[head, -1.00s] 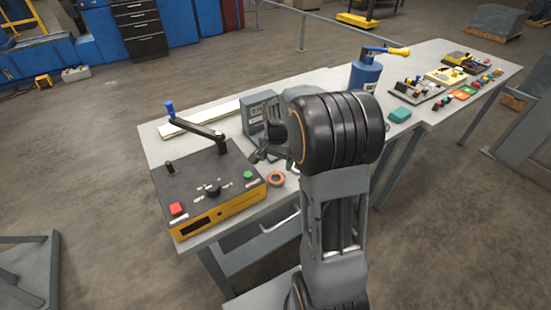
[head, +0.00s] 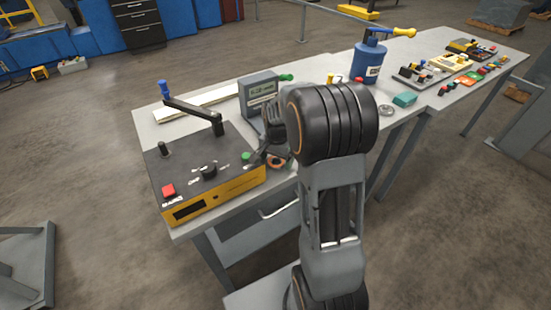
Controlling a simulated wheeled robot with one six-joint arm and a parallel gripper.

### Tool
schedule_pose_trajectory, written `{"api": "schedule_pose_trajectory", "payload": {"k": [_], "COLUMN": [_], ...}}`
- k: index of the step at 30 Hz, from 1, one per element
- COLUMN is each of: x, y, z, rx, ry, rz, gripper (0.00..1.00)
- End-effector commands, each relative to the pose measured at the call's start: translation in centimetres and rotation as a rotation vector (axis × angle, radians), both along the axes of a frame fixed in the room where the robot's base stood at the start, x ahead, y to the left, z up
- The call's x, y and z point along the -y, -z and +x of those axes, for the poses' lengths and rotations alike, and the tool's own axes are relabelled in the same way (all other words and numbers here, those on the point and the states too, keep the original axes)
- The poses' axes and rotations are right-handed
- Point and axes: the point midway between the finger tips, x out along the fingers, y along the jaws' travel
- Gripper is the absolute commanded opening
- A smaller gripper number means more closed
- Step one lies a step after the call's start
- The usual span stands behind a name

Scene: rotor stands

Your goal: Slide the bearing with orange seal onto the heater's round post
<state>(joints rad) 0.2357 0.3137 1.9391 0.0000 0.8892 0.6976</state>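The bearing with the orange seal (head: 276,162) lies on the bench just right of the heater, partly covered by my gripper. The heater (head: 205,176) is a black-topped, yellow-fronted box with a red button, a dial and a green button. A short dark round post (head: 165,150) stands upright and bare at its back left. A swing arm with a blue knob (head: 192,107) angles from a taller post over the back of the heater. My gripper (head: 272,158) points down at the bearing; its fingers look spread, one to the left of the ring. I see no clear contact.
A grey device with a display (head: 258,97) stands close behind my gripper. A white strip (head: 197,104) lies along the back edge. To the right are a metal ring (head: 386,110), a blue canister (head: 368,62), a teal block (head: 404,99) and several small devices.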

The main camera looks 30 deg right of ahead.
Motion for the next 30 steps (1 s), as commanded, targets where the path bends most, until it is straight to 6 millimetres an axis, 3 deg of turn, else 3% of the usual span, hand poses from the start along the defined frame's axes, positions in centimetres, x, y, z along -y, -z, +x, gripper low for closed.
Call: {"api": "schedule_pose_trajectory", "payload": {"k": [13,30], "x": [-0.01,0.20], "y": [-0.02,-0.04], "z": [0.01,-0.03], "rx": [0.000,0.001], "ry": [0.000,0.004], "rz": [0.000,-0.001], "gripper": [0.44,0.44]}}
